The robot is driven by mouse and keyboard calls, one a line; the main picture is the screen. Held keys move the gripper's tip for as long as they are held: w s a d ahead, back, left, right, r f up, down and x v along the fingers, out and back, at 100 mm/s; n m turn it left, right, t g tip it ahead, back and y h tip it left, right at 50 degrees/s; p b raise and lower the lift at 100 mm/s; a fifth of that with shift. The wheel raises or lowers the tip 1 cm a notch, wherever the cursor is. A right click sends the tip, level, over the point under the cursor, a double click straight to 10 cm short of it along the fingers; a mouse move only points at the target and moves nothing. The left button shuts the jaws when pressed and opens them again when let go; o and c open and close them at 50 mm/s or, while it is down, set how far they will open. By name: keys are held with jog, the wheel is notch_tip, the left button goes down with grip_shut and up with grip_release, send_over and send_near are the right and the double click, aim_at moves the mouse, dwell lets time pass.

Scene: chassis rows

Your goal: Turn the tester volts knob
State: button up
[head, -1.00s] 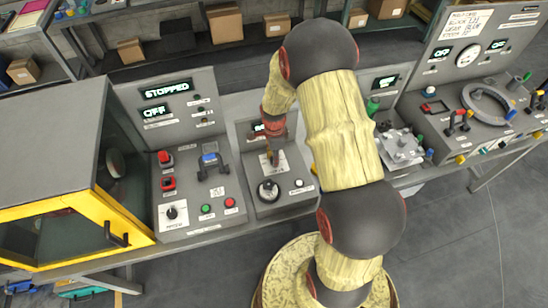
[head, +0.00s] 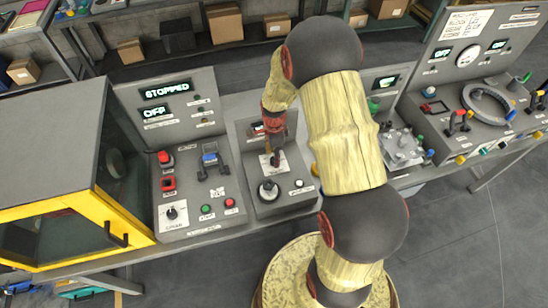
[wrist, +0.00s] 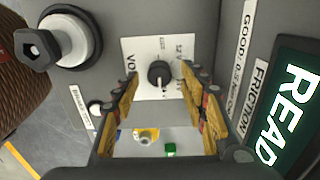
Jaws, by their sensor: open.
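The volts knob (wrist: 158,73) is a small black round knob with a light pointer mark on a white label plate (wrist: 141,47), seen in the wrist view. My gripper (wrist: 160,78) is open, with one fingertip to the left and one to the right of the knob. Gaps show between the knob and both fingers; how far the tips reach down beside it I cannot tell. In the head view my gripper (head: 275,154) is over the white plate (head: 265,164) on the middle grey tester panel (head: 246,150), and it hides the knob.
A larger black knob with a silver collar (wrist: 72,40) and a white button (wrist: 95,107) are close by on the same panel. A lit display (wrist: 288,100) reads READ. The left panel (head: 190,222) has several buttons and switches. A yellow-framed cabinet (head: 75,258) stands farther left.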

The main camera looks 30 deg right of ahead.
notch_tip(320, 180, up, 10)
jog(key=shift+r, duration=0.2)
dwell(0.6)
